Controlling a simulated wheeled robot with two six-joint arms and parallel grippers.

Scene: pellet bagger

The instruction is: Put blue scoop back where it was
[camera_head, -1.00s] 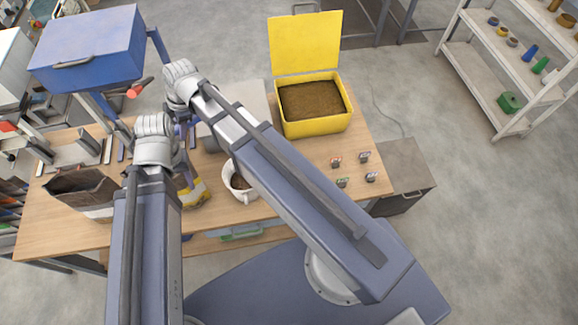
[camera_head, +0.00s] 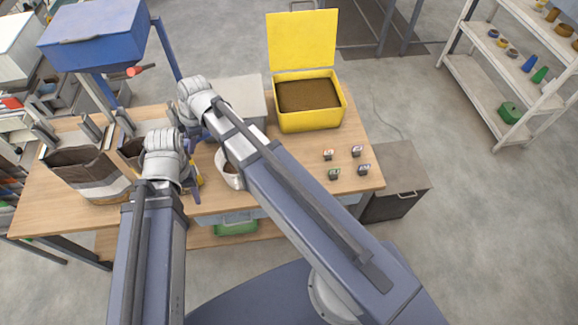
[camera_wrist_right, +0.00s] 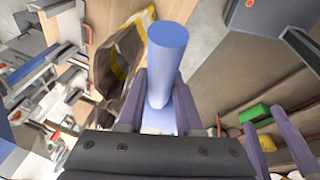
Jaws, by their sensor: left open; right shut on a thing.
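The blue scoop (camera_wrist_right: 165,55) shows in the right wrist view as a blue cylindrical part between the two fingers of my right gripper (camera_wrist_right: 160,100), which is shut on it. The rest of the scoop is hidden. In the head view my right gripper (camera_head: 200,130) is over the back of the table, its fingers mostly covered by the wrist. Two spread purple fingers at the right of the right wrist view appear to be my open left gripper (camera_wrist_right: 272,150).
A yellow bin (camera_head: 312,122) of brown pellets, a white mug (camera_head: 228,180) and several small labelled blocks (camera_head: 334,174) stand on the table. An open brown-and-white bag (camera_head: 85,170) stands left. The blue hopper (camera_head: 95,35) overhangs the back left.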

